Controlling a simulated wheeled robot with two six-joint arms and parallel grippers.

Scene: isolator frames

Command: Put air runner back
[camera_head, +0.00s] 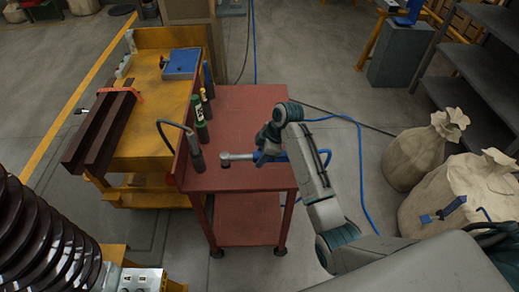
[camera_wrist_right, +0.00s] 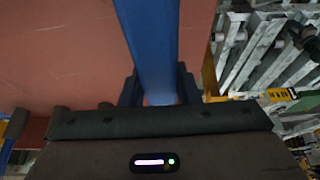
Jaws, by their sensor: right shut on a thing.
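The air runner (camera_head: 240,156), a tool with a round grey head and a blue body, is held level by my right gripper (camera_head: 266,146) over the red cart (camera_head: 250,105). Its head points left in the head view. In the right wrist view its blue body (camera_wrist_right: 150,45) runs up from between the dark fingers of my right gripper (camera_wrist_right: 158,90), which are shut on it. Whether the tool touches the cart top is unclear. My left gripper is not in view.
Green and dark cylinders (camera_head: 200,123) stand along the cart's left edge, near a curved black hose (camera_head: 176,128). A yellow bench (camera_head: 150,130) adjoins on the left. Sacks (camera_head: 415,155) and shelves (camera_head: 480,70) stand right. A blue hose (camera_head: 357,150) lies on the floor.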

